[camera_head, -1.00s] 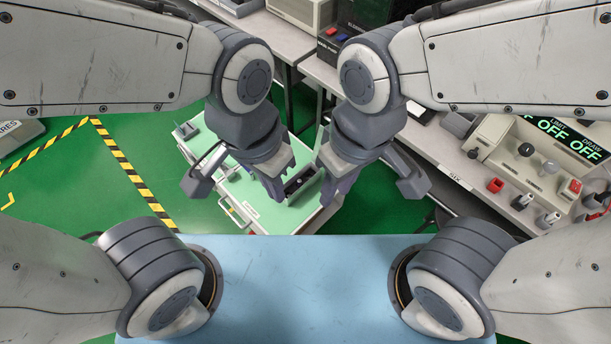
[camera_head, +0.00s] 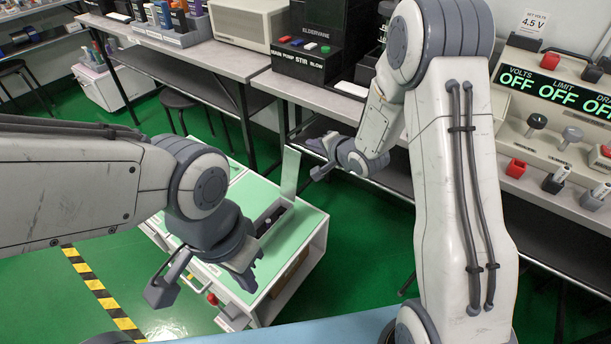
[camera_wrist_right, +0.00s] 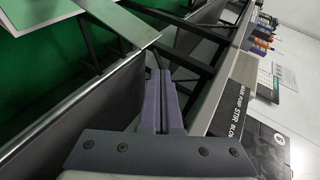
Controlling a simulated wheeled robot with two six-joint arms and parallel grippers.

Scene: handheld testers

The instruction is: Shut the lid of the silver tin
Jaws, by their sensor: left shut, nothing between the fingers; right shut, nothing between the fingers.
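The silver tin (camera_head: 272,217) stands open on the pale green top of a cart in the head view. Its lid (camera_head: 290,173) is raised, nearly upright, at the tin's far end, and the inside looks dark. My left gripper (camera_head: 243,272) is shut and empty, pointing down over the cart top, nearer to me than the tin. My right gripper (camera_head: 318,148) is shut and empty, beyond the lid and a little right of its top, pointing left. Its closed fingers (camera_wrist_right: 161,100) show in the right wrist view.
The cart (camera_head: 308,240) has a raised white rim and open shelf. Behind it runs a grey bench (camera_head: 205,58) with a black pump box (camera_head: 305,62). A control panel (camera_head: 560,90) stands at the right. Striped tape (camera_head: 95,283) marks the green floor.

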